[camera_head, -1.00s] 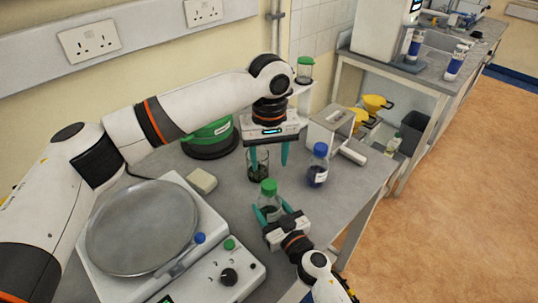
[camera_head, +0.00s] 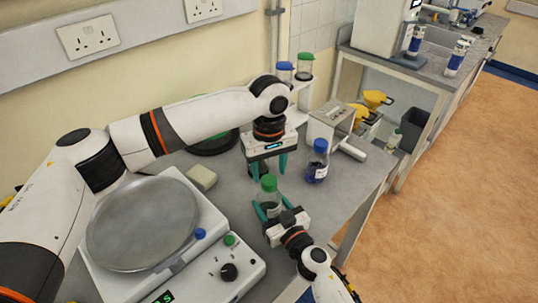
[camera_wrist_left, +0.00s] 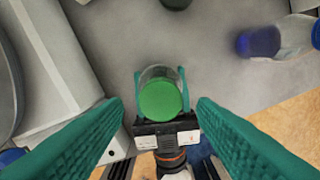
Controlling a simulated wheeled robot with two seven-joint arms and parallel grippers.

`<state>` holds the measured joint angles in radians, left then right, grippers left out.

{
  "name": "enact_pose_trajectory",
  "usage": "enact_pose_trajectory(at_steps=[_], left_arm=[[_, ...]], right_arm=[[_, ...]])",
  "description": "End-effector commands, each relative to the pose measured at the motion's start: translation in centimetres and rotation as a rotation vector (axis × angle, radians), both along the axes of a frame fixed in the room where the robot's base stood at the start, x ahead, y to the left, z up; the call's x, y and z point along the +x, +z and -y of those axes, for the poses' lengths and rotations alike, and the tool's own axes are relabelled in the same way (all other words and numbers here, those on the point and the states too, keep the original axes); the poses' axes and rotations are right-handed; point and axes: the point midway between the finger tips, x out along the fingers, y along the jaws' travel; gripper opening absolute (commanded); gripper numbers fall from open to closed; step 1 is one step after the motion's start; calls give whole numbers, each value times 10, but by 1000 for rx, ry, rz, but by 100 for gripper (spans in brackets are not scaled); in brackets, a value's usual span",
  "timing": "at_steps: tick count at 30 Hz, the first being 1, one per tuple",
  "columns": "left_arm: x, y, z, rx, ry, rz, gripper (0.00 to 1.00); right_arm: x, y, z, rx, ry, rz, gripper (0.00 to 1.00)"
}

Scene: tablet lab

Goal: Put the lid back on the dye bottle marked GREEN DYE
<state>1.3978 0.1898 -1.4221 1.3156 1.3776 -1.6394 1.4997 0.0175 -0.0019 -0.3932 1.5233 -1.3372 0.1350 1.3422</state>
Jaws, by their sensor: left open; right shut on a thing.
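A clear bottle (camera_head: 269,207) with a green lid (camera_head: 268,183) on top stands over the bench's front part, its contents hard to make out. My right gripper (camera_head: 270,207) is shut on this bottle, a finger on each side. No label can be read. My left gripper (camera_head: 266,172) is open and empty, pointing down just behind and above the lid. In the left wrist view the green lid (camera_wrist_left: 162,99) lies between and beyond the two open fingers (camera_wrist_left: 160,105), apart from them. Whether the lid is seated or only resting cannot be told.
A blue-lidded bottle (camera_head: 317,162) of dark liquid stands to the right. A balance (camera_head: 145,222) with a round pan fills the left, with small blue (camera_head: 200,234) and green (camera_head: 230,240) round pieces nearby. A pale block (camera_head: 202,177) lies behind. A rack with lidded containers (camera_head: 305,64) stands at the back.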

Motion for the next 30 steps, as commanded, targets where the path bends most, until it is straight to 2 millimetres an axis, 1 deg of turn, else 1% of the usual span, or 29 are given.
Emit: enact_pose_trajectory(at_steps=[1,6,10,17,18,26,30], left_arm=[[0,-8,-1,2,0,-1,52],[0,-25,0,1,1,0,52],[0,-31,0,0,0,0,52],[0,-31,0,0,0,0,52],[0,-31,0,0,0,0,51],[0,-31,0,0,0,1,8],[0,-31,0,0,-6,0,6]], right_arm=[[0,0,0,0,0,0,0],[0,0,0,1,0,1,0],[0,0,0,0,0,0,0],[0,0,0,0,0,0,0],[0,0,0,0,0,0,0],[0,0,0,1,0,1,0],[0,0,0,0,0,0,0]])
